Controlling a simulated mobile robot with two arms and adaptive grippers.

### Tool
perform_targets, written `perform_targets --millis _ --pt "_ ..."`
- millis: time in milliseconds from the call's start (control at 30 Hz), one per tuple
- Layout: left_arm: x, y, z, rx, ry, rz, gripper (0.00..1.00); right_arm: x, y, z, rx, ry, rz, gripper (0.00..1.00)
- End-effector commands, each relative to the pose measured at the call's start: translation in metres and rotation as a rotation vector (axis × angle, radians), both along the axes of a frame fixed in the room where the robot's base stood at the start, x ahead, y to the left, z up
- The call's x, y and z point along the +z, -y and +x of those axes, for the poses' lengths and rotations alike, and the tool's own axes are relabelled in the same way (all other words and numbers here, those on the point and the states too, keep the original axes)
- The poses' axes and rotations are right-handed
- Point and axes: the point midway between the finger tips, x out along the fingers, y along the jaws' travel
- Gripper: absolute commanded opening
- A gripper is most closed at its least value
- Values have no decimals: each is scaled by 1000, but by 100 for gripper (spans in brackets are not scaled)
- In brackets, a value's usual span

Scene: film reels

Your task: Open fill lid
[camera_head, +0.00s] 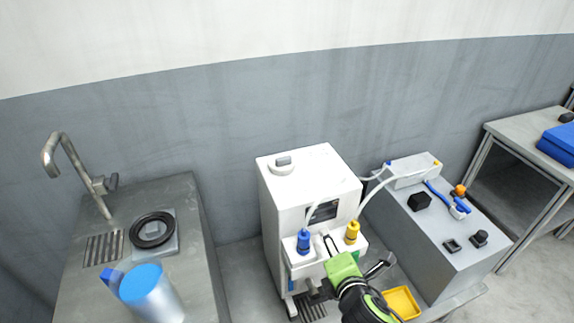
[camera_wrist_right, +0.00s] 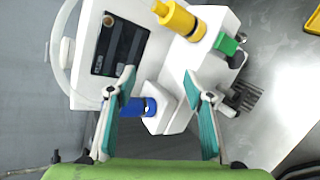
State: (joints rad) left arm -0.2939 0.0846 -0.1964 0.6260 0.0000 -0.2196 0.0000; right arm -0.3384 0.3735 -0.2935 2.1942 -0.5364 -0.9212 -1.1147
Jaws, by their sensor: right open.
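The white machine (camera_head: 310,190) stands in the middle of the head view. On its top, near the back left, is a round white lid with a small grey grip (camera_head: 283,161); it looks closed, and I take it to be the fill lid. My right gripper (camera_head: 357,251) is open at the machine's front, low and well away from the lid. In the right wrist view its spread teal-padded fingers (camera_wrist_right: 160,82) face the machine's front, with a blue-capped fitting (camera_wrist_right: 137,107) close to the left finger. Nothing is held. The lid is outside the wrist view. My left gripper is not seen.
A yellow-capped fitting (camera_head: 352,231) and tubes are on the machine's front. A yellow tray (camera_head: 402,303) lies at lower right. A grey cabinet with fittings (camera_head: 455,245) stands right; a sink counter with a tap (camera_head: 90,185) and blue-topped jug (camera_head: 148,292) stands left.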

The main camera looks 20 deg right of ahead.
Motion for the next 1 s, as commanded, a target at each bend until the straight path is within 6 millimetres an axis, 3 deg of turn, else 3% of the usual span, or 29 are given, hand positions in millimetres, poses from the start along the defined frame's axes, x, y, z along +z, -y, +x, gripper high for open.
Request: perform_targets --millis 100,200,333,467,633,1000 --pt "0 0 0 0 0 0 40 52 -11 28 212 120 -389 47" --pt "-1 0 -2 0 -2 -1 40 88 -25 42 346 203 -700 47" --pt "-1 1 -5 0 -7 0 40 117 -41 50 446 277 -994 47" --pt "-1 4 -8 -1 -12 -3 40 130 -50 53 488 311 -1139 47" --pt "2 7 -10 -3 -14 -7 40 134 -52 68 494 318 -1172 47" --pt "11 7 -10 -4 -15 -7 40 134 -54 144 492 316 -1164 47"
